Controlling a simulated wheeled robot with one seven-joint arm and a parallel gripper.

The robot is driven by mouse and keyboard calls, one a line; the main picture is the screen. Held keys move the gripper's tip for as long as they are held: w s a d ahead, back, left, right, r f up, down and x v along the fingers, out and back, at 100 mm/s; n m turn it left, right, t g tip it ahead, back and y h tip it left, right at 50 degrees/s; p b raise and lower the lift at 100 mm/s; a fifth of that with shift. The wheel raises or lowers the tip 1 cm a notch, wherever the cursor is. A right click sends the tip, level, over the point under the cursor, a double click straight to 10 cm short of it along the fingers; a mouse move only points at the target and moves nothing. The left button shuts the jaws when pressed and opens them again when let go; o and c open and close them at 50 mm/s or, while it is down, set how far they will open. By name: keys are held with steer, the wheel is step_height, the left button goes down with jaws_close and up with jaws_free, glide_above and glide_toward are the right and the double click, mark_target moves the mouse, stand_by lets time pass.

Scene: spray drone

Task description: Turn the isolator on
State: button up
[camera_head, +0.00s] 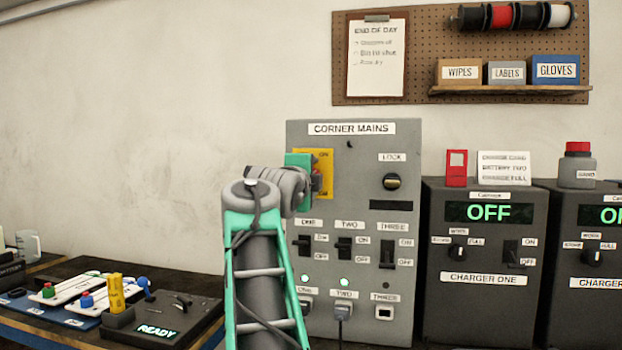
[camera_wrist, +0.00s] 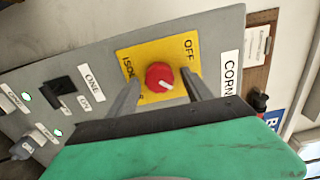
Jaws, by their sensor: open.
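The isolator is a red knob (camera_wrist: 159,76) on a yellow plate (camera_wrist: 134,58) on the grey CORNER MAINS panel (camera_head: 300,133). The plate also shows in the head view (camera_head: 327,158), with the word ON at its top right. In the wrist view a white mark on the knob points to the lower right, away from the word OFF. My gripper (camera_wrist: 161,80) is open, its fingers on either side of the knob with visible gaps; contact cannot be told. In the head view my gripper (camera_head: 314,180) and arm hide most of the knob.
A bench with a READY tray (camera_head: 155,330) is at the left.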

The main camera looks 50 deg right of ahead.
steer(key=v, duration=0.7)
steer(key=shift+s+a, duration=0.2)
steer(key=shift+a, duration=0.15)
